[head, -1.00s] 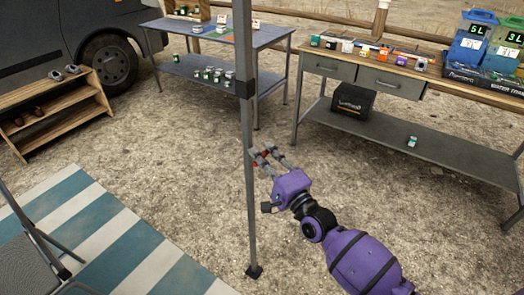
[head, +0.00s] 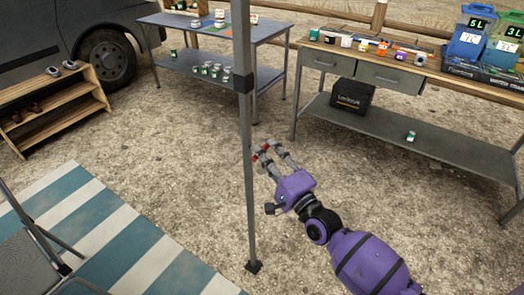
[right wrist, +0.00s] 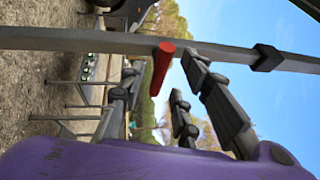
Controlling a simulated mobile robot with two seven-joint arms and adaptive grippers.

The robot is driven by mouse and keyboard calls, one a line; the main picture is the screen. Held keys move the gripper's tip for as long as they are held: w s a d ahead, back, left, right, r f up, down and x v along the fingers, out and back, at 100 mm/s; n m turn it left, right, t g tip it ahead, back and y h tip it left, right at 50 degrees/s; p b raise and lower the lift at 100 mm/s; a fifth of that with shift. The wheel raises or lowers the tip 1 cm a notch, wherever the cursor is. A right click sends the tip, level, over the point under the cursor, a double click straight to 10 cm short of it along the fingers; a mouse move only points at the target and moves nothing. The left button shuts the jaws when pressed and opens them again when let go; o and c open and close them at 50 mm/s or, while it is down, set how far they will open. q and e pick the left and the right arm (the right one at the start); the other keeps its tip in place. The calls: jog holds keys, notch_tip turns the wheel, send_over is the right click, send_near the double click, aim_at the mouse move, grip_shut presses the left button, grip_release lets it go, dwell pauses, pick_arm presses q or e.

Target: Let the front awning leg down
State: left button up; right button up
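The front awning leg (head: 247,185) is a grey upright pole with a black collar (head: 243,80) and a dark foot (head: 254,267) on the gravel. In the right wrist view the leg (right wrist: 110,42) runs across the picture, with a dark collar (right wrist: 268,58) at right. A red handle (right wrist: 161,67) sticks out from the leg. My right gripper (head: 265,150) is just right of the leg, at mid-height. In the right wrist view its fingers (right wrist: 165,72) are spread either side of the red handle, with gaps visible. My left gripper is out of view.
A striped mat (head: 130,240) and a folding chair (head: 30,255) are at lower left. A wooden shelf (head: 70,110) stands by the van (head: 50,40). A blue table (head: 265,33) and a grey workbench (head: 450,155) stand behind. Open gravel surrounds the leg.

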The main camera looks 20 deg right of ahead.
jog(key=v, duration=0.9)
jog(key=shift+s, duration=0.45)
